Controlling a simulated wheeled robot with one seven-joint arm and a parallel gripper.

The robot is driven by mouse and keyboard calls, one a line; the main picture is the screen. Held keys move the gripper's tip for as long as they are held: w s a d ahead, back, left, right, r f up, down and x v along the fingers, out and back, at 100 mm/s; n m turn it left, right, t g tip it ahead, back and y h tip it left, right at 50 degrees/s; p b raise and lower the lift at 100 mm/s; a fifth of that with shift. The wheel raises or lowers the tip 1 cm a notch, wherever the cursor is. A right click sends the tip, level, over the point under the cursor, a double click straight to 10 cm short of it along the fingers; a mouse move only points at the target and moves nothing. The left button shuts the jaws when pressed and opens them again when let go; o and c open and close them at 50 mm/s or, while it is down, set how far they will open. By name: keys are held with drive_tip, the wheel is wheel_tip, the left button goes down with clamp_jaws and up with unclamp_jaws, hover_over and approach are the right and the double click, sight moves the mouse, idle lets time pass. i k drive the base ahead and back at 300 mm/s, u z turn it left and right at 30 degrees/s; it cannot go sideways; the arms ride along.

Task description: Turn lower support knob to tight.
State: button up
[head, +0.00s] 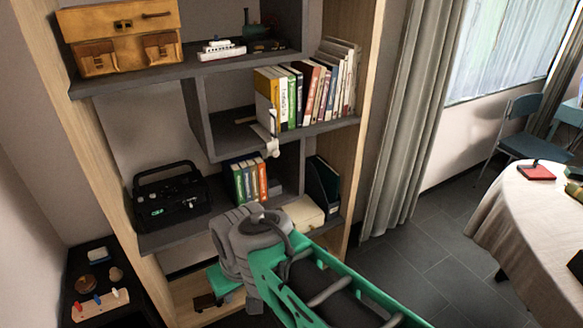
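No tripod and no lower support knob can be made out in the head view. My arm (318,285), green with grey joints, reaches in from the lower right and bends in front of the lower shelves. Its far end drops behind the grey joint (240,245). I cannot make out my gripper's fingers, so what they hold or touch does not show.
A tall bookcase (352,175) holds books, a black radio (170,197) and a brown case (122,38). A dark stand at lower left bears a board with colored pegs (100,305). A cloth-covered table (515,225) stands right. Tiled floor (415,255) lies between.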

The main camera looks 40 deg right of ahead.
sight(275, 152)
drive_tip(key=z, duration=1)
drive_tip(key=i, duration=0.55)
drive_tip(key=u, duration=1.35)
